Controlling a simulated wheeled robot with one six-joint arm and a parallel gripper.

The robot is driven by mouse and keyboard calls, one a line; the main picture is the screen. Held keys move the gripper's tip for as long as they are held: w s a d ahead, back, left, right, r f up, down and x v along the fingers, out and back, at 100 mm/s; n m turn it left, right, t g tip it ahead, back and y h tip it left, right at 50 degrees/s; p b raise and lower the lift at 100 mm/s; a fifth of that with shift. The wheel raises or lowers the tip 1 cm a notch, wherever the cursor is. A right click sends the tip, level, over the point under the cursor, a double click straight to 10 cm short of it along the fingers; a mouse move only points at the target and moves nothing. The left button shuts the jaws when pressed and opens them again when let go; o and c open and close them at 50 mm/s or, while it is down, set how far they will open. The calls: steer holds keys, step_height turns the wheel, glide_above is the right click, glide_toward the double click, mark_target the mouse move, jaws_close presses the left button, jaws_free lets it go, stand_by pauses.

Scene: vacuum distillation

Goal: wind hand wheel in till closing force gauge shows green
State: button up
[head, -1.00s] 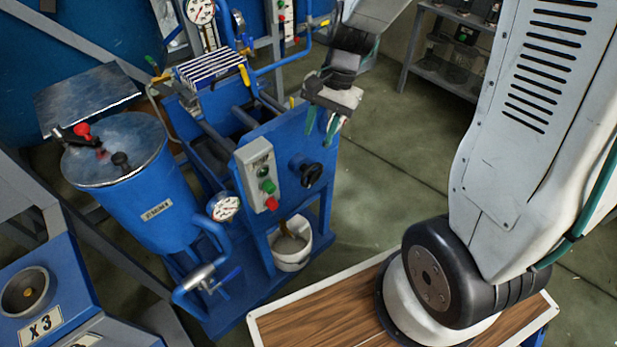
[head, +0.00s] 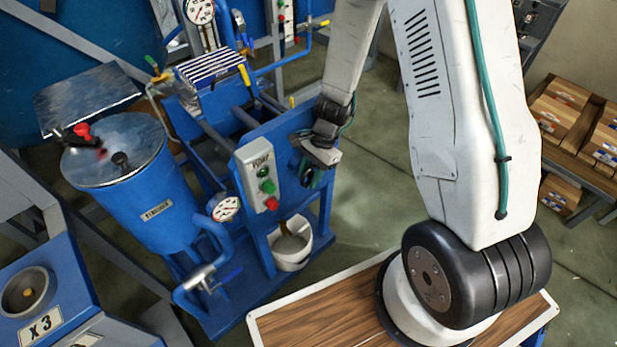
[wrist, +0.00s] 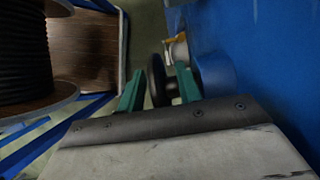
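The dark hand wheel (wrist: 157,82) shows edge-on in the wrist view, beside the blue frame end. My gripper (wrist: 160,88) has its two green fingers apart, one on each side of the wheel, and a narrow gap seems to show at the left finger. Contact is not clear. In the head view my gripper (head: 315,178) is at the front face of the blue press frame (head: 308,215) and covers most of the wheel. Dial gauges show at the top (head: 200,10) and at the pipe (head: 225,208). Their needles are too small to read, and I cannot tell which shows closing force.
A grey button box (head: 257,172) with green and red buttons is just left of my gripper. A white bucket (head: 290,250) stands below. A blue drum (head: 140,195) is to the left. The green floor (head: 370,190) to the right is clear.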

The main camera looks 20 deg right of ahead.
steer(key=shift+a+f, duration=0.2)
steer(key=shift+f, duration=0.4)
jaws_close()
steer(key=shift+r+y, duration=0.1)
steer(key=shift+y, duration=0.6)
jaws_free()
